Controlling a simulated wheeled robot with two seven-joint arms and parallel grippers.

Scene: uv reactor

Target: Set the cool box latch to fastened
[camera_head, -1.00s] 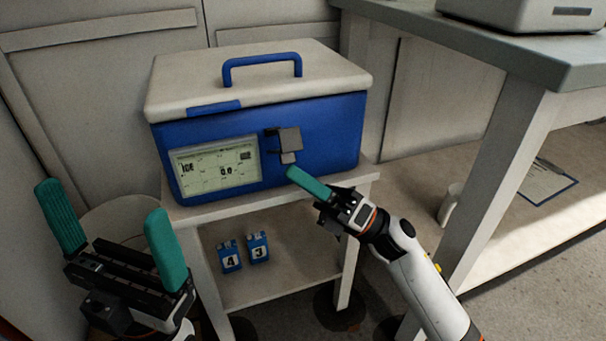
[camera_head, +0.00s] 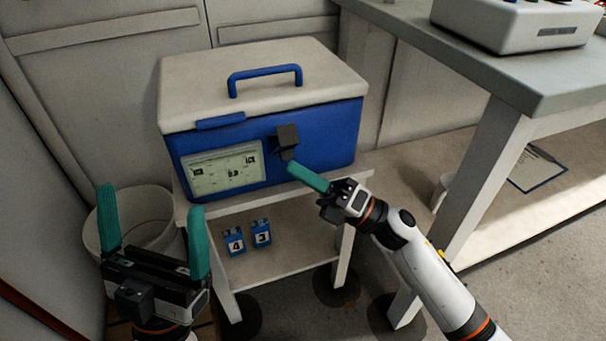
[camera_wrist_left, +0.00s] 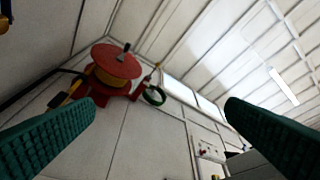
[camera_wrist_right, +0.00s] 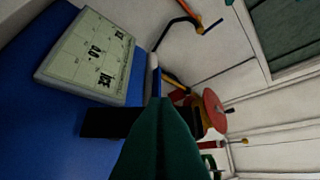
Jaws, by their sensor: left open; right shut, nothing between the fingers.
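The cool box (camera_head: 330,130) is blue with a pale, closed lid (camera_head: 265,75) and a blue carry handle (camera_head: 264,71). Its dark latch (camera_head: 287,136) is on the front, right of the display panel (camera_head: 222,170). In the right wrist view the latch (camera_wrist_right: 100,122) looks like a dark bar beside the blue front, partly hidden behind my fingers. My right gripper (camera_head: 291,166) is shut and empty, its green tip just below the latch; I cannot tell whether they touch. My left gripper (camera_head: 151,201) is open and empty, low at the left, away from the box.
The box stands on a small pale table (camera_head: 200,211), with blue numbered blocks (camera_head: 261,233) on its lower shelf. A bin (camera_head: 150,218) is behind my left gripper. A grey-topped bench (camera_head: 470,70) is at the right. The left wrist view shows a red reel (camera_wrist_left: 115,65).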

